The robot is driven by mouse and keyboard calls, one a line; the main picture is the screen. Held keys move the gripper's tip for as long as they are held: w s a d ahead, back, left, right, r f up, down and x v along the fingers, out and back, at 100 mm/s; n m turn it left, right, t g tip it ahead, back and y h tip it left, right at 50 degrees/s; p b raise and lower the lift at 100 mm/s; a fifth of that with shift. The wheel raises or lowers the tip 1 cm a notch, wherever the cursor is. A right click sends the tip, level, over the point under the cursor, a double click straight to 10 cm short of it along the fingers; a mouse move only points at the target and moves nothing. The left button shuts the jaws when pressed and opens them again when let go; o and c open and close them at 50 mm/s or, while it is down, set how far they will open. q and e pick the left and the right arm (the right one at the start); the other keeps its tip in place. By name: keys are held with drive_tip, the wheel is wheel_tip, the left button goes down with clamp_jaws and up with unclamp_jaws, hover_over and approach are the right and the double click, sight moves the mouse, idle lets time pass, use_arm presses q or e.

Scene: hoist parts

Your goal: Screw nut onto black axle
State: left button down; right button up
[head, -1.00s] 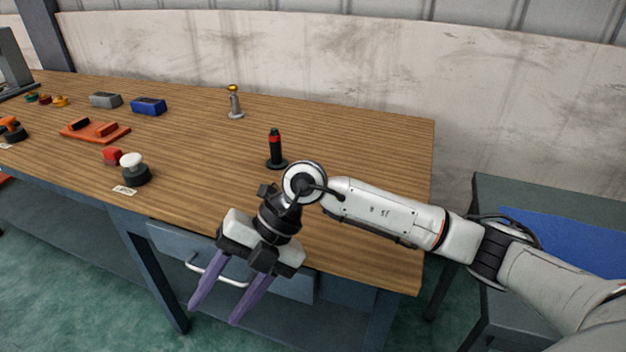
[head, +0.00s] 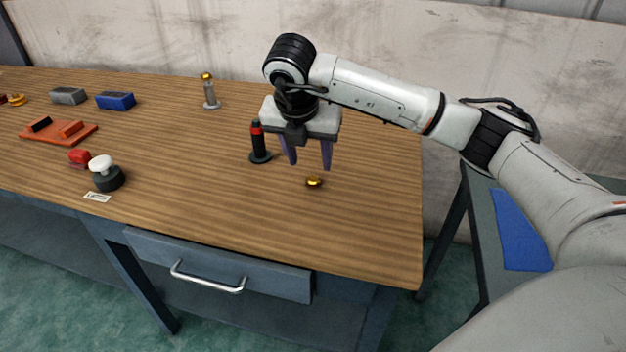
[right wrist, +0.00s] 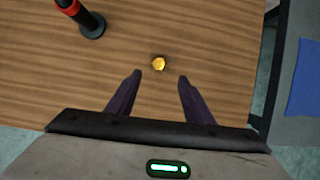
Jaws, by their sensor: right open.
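The black axle (head: 258,145) with a red band stands upright on its round base on the table, left of my right gripper; its lower part also shows in the right wrist view (right wrist: 78,16). A small gold nut (head: 314,182) lies on the wood in front of the axle and to its right; it also shows in the right wrist view (right wrist: 159,64). My right gripper (head: 308,166) points down above the table near the nut. Its purple fingers are apart with nothing between them, and the nut lies just beyond the fingertips in the right wrist view (right wrist: 158,74). My left gripper is not in view.
A grey post with a gold top (head: 210,92) stands behind the axle to the left. Blue (head: 116,101) and grey blocks, an orange tray (head: 85,137) and a white-topped knob (head: 104,174) are farther left. The table front is clear.

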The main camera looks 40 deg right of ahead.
sight(313, 179)
drive_tip(key=shift+x, duration=1.5)
drive_tip(key=shift+f, duration=0.1)
drive_tip(key=p+x, duration=0.1)
drive_tip(key=x, duration=0.4)
drive_tip(key=shift+w, duration=0.2)
drive_tip(key=c, duration=1.1)
drive_tip(key=shift+r+b, duration=0.4)
drive_tip(key=shift+r, duration=4.6)
